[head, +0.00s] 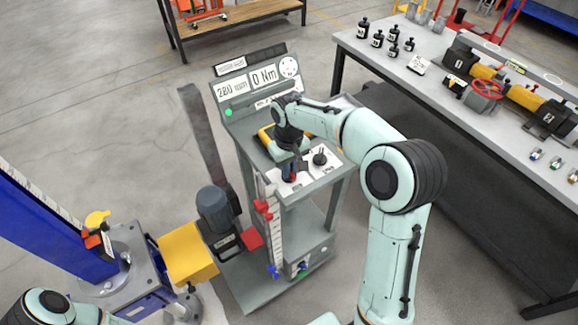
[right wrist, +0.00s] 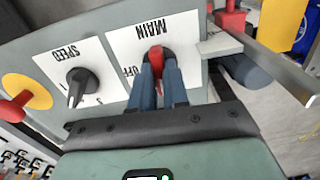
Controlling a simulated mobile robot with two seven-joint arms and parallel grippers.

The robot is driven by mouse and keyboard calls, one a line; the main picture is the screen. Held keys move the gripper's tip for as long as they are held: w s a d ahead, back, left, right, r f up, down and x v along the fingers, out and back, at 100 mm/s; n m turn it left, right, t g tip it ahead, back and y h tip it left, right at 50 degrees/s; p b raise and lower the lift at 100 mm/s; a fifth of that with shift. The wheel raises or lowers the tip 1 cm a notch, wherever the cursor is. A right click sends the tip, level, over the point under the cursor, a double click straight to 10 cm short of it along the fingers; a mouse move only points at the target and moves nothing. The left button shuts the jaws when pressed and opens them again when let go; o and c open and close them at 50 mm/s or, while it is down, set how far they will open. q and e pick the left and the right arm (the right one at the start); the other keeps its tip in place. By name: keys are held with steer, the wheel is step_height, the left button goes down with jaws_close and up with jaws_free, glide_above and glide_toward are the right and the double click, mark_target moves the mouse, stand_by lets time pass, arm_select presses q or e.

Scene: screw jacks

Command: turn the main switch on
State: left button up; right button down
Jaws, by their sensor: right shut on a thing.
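The main switch (right wrist: 154,56) is a red handle on a dark round base, on a white plate lettered MAIN and OFF, upside down in the right wrist view. My right gripper (right wrist: 159,72) is shut on the red handle, one blue-grey finger on each side. The fingers hide part of the handle and plate, so I cannot tell its exact setting. In the head view my right gripper (head: 291,172) reaches down onto the sloping panel of the grey console (head: 247,128). My left gripper is out of the picture.
A black speed knob (right wrist: 78,82) sits beside the main switch. A red knob on a yellow disc (right wrist: 28,90) is further left. The console's upper face has a display reading 0 Nm (head: 264,77) and a green light (head: 228,112). A workbench (head: 431,48) stands to the right.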

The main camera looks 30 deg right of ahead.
steer(key=shift+n, duration=0.4)
steer(key=c, duration=1.1)
jaws_free()
step_height(320, 180, up, 14)
steer(key=shift+f, duration=0.25)
steer(key=shift+f, duration=0.1)
